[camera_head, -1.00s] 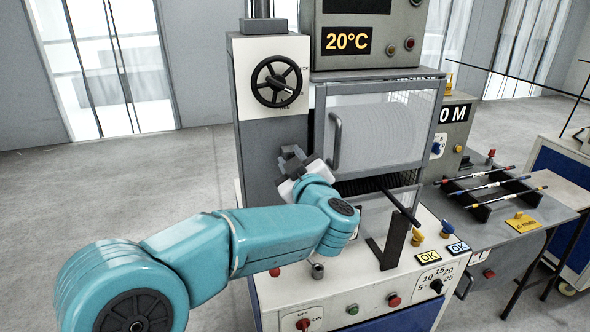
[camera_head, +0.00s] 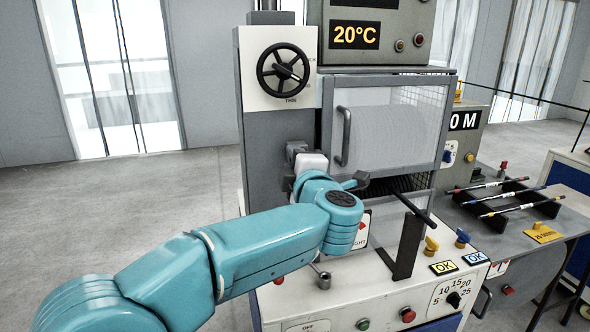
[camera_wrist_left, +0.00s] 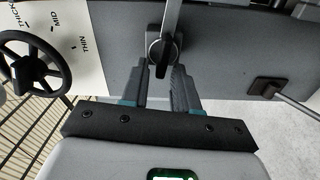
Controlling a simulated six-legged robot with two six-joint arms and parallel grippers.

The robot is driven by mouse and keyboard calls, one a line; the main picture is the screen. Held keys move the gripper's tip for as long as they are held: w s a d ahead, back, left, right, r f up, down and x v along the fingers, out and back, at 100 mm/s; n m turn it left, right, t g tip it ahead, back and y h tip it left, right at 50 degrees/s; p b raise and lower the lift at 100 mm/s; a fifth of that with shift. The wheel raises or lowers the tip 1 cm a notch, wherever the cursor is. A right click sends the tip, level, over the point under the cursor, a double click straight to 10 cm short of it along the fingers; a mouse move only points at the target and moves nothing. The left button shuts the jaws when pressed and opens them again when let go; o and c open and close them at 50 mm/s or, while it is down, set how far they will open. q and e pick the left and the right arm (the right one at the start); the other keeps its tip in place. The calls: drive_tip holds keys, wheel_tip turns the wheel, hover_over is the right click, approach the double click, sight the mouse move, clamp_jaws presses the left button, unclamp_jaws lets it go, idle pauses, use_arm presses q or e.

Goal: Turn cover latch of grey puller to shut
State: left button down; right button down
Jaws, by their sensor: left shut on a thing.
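The grey puller (camera_head: 268,132) is the upright grey column with a white panel and black handwheel at its top. In the left wrist view its cover latch (camera_wrist_left: 161,50) is a small dark round knob with a grey lever (camera_wrist_left: 171,18) running to the top edge. My left gripper (camera_wrist_left: 162,70) has its two fingers closed on the latch from both sides. In the head view the latch and fingertips are hidden behind my teal wrist. A short dark bar (camera_head: 355,181) sticks out just right of the wrist. My right gripper is not in view.
The handwheel (camera_head: 283,71) is above the latch. A mesh cover (camera_head: 400,125) with a curved handle (camera_head: 345,137) stands close right of the wrist. Below are a black bracket (camera_head: 405,240) and a button panel (camera_head: 345,290). Open floor lies to the left.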

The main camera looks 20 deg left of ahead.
use_arm(q)
drive_tip(key=shift+f+n+b, duration=0.25)
drive_tip(key=shift+n+b, duration=0.15)
drive_tip(key=shift+n, duration=0.5)
drive_tip(key=c, duration=1.2)
unclamp_jaws()
drive_tip(key=shift+d, duration=0.1)
drive_tip(key=b+v, duration=0.1)
drive_tip(key=v, duration=1.5)
drive_tip(key=shift+s+d, duration=0.15)
